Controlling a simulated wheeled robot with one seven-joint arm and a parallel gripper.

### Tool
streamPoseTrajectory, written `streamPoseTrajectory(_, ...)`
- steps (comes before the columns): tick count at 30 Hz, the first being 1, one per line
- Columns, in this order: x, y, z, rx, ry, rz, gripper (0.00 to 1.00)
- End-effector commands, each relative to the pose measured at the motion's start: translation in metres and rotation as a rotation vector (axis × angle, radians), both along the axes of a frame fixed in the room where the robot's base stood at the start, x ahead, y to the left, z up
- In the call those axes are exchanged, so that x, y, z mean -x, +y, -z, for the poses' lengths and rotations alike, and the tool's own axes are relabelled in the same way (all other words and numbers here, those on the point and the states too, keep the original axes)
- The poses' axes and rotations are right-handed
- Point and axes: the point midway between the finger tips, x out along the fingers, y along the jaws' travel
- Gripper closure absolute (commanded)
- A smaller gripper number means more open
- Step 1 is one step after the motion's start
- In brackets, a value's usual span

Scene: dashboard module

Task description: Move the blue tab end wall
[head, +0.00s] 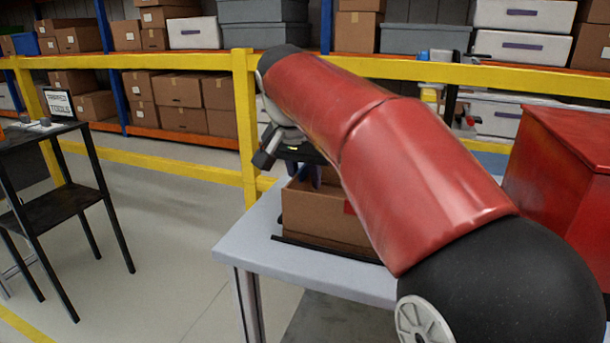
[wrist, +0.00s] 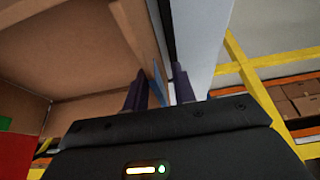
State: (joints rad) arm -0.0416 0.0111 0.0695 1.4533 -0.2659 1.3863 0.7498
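A brown cardboard box (head: 322,219) stands open on a light grey table (head: 232,241). In the wrist view I look into it past an end wall (wrist: 143,32). A blue tab (wrist: 158,83) shows on this wall, between my fingers. My gripper (wrist: 160,87) points at the wall, with one dark finger on the box's inner side and the other on its outer side. The fingers stand apart, and a gap seems to show beside the tab; contact is not clear. In the head view my gripper is at the box, mostly hidden by my red arm.
A red case (head: 562,165) stands at the right. A yellow rail (head: 150,157) runs behind the table. A black stand (head: 68,205) is at the left, with clear floor between. Shelves with cartons fill the back. Red (wrist: 14,155) and green patches show at the wrist view's left.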

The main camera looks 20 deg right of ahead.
Motion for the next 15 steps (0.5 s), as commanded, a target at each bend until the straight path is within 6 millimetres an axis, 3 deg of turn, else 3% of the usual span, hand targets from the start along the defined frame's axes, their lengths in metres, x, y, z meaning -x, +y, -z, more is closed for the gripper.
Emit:
streamPoseTrajectory(4,-0.0001,-0.0001,0.0000,0.000,0.000,0.000,0.74)
streamPoseTrajectory(10,0.0000,0.0000,-0.0002,0.000,0.000,0.000,0.98)
streamPoseTrajectory(15,0.0000,0.0000,-0.0002,0.000,0.000,0.000,1.00)
